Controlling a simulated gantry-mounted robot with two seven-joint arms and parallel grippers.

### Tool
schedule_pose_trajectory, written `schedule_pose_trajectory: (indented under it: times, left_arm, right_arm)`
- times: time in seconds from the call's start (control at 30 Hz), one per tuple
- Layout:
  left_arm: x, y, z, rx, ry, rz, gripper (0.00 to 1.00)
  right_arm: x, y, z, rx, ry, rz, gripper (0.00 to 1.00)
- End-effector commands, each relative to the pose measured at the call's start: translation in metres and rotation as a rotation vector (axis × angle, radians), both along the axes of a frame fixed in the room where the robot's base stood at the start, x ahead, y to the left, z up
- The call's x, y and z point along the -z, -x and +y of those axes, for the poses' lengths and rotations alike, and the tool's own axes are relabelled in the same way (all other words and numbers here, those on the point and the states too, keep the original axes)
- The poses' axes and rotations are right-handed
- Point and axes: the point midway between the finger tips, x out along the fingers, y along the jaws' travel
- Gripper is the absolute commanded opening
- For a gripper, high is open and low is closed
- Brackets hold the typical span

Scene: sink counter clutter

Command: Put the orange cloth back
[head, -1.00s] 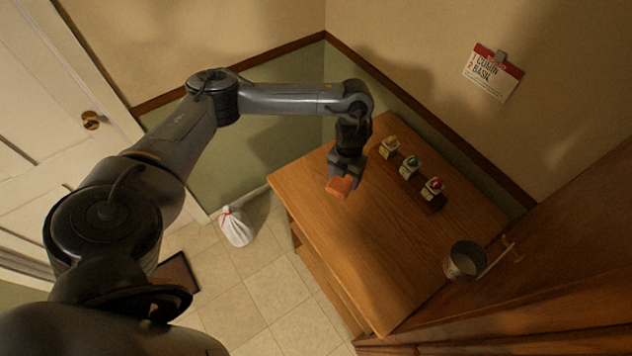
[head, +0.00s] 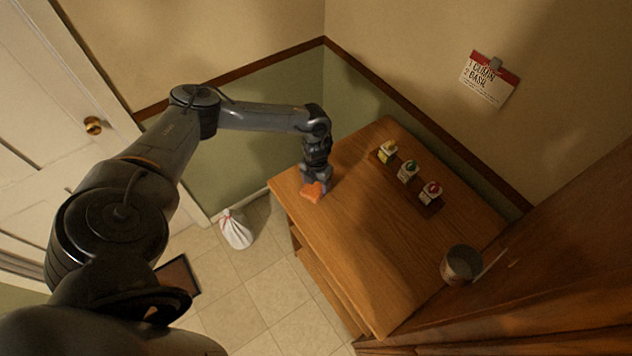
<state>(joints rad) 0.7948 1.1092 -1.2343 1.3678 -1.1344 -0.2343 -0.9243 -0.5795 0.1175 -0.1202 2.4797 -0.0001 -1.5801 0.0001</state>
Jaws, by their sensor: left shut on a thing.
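The orange cloth (head: 312,194) is a small folded orange piece near the left edge of the wooden counter (head: 375,235). My left gripper (head: 314,185) is shut on it from above, pointing down. The cloth is at or just above the counter top; I cannot tell whether it touches. The gripper hides part of the cloth. My right gripper does not show.
A dark rack with several small spice jars (head: 407,170) stands toward the back of the counter. A metal pot (head: 461,264) is at the right. A white bag (head: 236,229) sits on the floor. The counter's middle is clear.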

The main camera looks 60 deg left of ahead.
Motion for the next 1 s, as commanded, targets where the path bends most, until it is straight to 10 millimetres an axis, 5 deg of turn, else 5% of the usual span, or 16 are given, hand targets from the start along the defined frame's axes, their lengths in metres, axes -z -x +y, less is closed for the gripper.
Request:
schedule_pose_trajectory:
  times: [0.47, 0.5, 0.67, 1.0]
  left_arm:
    - [0.0100, 0.0004, 0.0003, -0.001, -0.001, 0.000, 0.35]
    - [0.0103, 0.0004, 0.0003, -0.001, -0.001, 0.000, 0.69]
    - [0.0092, 0.0004, 0.0002, -0.001, -0.001, 0.000, 0.94]
    - [0.0062, 0.0001, 0.0004, -0.001, -0.001, 0.000, 0.94]
  right_arm:
    - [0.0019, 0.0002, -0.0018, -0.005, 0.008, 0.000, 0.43]
    - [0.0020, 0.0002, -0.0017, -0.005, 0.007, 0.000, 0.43]
    - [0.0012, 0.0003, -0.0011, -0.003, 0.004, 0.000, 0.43]
    - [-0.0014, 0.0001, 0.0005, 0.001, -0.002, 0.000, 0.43]
